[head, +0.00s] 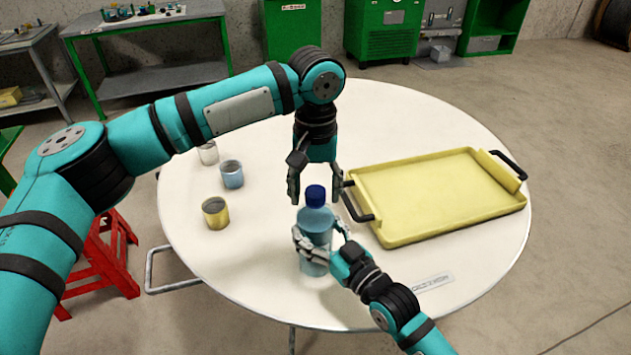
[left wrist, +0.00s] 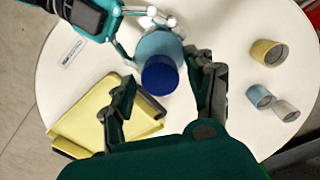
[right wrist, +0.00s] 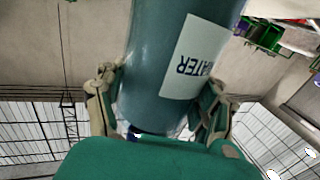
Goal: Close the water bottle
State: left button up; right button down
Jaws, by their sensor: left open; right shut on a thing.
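The water bottle (head: 316,226) stands upright near the table's front, blue-grey with a dark blue cap (head: 315,196) on top. My right gripper (head: 318,245) is shut around the bottle's body. In the right wrist view the bottle (right wrist: 170,60) shows its white label between the fingers. My left gripper (head: 315,190) points down over the bottle, open, with its fingers on either side of the cap and apart from it. In the left wrist view the cap (left wrist: 160,75) lies between the open fingers, covering the bottle's neck. Whether the cap is seated cannot be told.
A yellow tray (head: 440,192) with black handles lies right of the bottle. A gold cup (head: 215,212), a blue cup (head: 232,174) and a whitish cup (head: 208,153) stand at left. A small label plate (head: 432,283) lies near the front right edge of the round white table (head: 270,285).

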pick_arm(q)
grip_shut()
jog(key=m, duration=1.2)
jog(key=shift+o, duration=0.4)
grip_release()
jog(key=shift+r, duration=2.25)
